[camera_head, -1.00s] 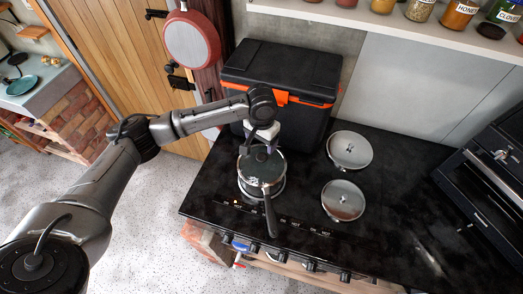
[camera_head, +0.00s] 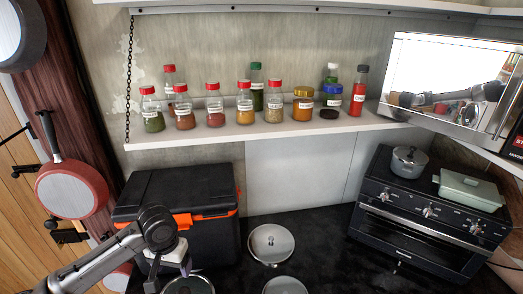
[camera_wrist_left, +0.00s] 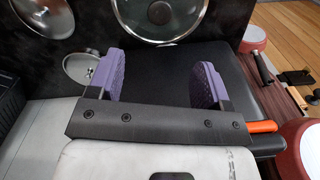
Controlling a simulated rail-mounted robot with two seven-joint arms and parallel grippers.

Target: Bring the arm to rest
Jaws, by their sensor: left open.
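My left arm comes in from the lower left in the head view. Its left gripper (camera_head: 172,272) hangs in front of the black box, beside a lidded pot (camera_head: 190,286) cut off by the bottom edge. In the left wrist view the two purple fingers of the left gripper (camera_wrist_left: 158,82) stand wide apart with nothing between them. The black box's flat top (camera_wrist_left: 160,70) lies behind them, and the pot's glass lid (camera_wrist_left: 158,15) shows at the top. My right gripper is not in view.
The black box (camera_head: 185,190) with orange trim stands against the wall. Two round lids (camera_head: 270,243) (camera_head: 285,286) lie on the black counter. A shelf of spice jars (camera_head: 265,132) is above. An oven (camera_head: 415,232) and a microwave (camera_head: 450,85) are at right; a red pan (camera_head: 72,190) hangs left.

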